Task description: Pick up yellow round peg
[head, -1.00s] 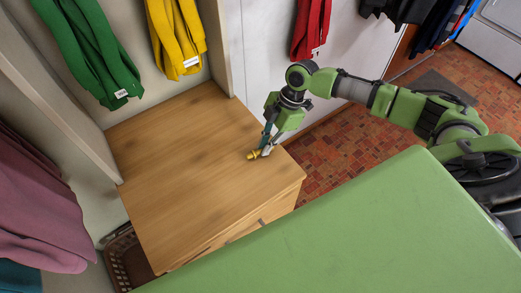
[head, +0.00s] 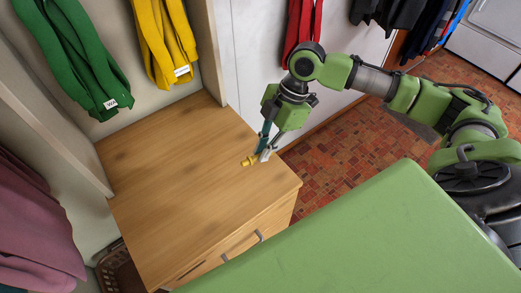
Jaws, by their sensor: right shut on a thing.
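The yellow round peg (head: 249,161) is at the right part of the wooden cabinet top (head: 170,180). My right gripper (head: 263,155) comes down from above and is shut on the peg's right end. The peg's left end sticks out from the fingers. I cannot tell whether the peg touches the wood or is a little above it. My left gripper is not in view.
Green (head: 75,55) and yellow garments (head: 163,42) hang behind the cabinet. A red garment (head: 301,30) hangs beyond my right arm. A brown basket (head: 120,268) stands at the cabinet's lower left. The rest of the wooden top is clear.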

